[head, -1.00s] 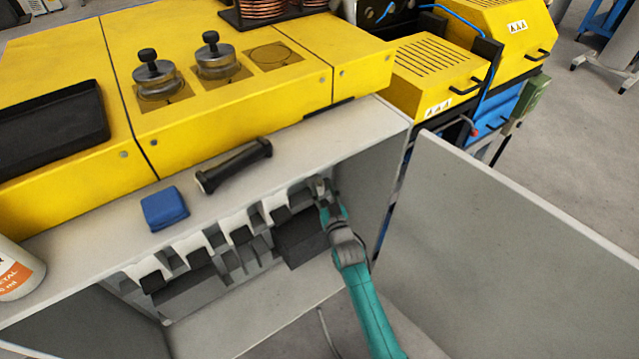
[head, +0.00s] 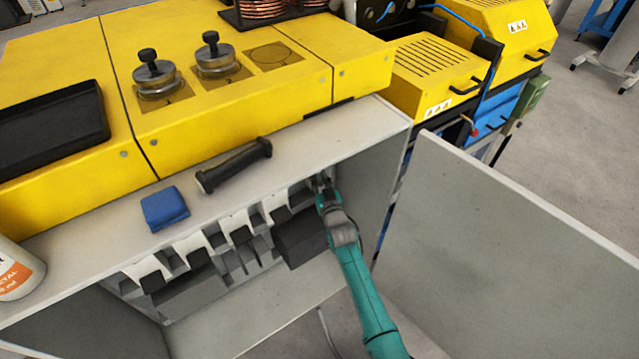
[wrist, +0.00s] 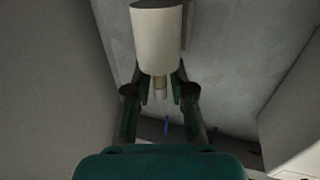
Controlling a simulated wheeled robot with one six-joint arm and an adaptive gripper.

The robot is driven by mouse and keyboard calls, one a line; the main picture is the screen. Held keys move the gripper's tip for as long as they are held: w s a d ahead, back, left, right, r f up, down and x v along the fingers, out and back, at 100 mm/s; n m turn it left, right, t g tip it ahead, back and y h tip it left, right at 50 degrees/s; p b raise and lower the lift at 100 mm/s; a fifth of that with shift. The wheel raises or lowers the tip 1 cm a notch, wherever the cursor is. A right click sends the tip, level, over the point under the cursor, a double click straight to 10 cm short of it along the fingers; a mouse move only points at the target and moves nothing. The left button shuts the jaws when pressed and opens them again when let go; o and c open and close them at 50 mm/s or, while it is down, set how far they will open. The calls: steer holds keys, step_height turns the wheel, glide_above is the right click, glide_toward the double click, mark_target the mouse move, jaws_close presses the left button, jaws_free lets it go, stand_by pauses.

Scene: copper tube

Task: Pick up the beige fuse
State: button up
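The beige fuse (wrist: 156,38) is a pale cylinder with a narrow metal-coloured end, at the top centre of the wrist view. My gripper (wrist: 161,85) has its two dark green fingers standing apart, one on each side of the fuse's narrow end. The fuse body hides the fingertips, so I cannot tell whether they touch it. In the head view my gripper (head: 322,185) is at the right end of the row of holders inside the open cabinet, under its top edge. The fuse cannot be made out there.
The grey cabinet top (head: 300,140) holds a blue folded cloth (head: 164,209) and a black handle-like cylinder (head: 234,166). White and black holders (head: 240,237) line the cabinet below. An open door panel (head: 500,240) stands right of my arm. Yellow machine housings (head: 230,110) stand behind.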

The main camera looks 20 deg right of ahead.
mark_target(319, 175)
jaws_close()
steer(key=shift+r, duration=5)
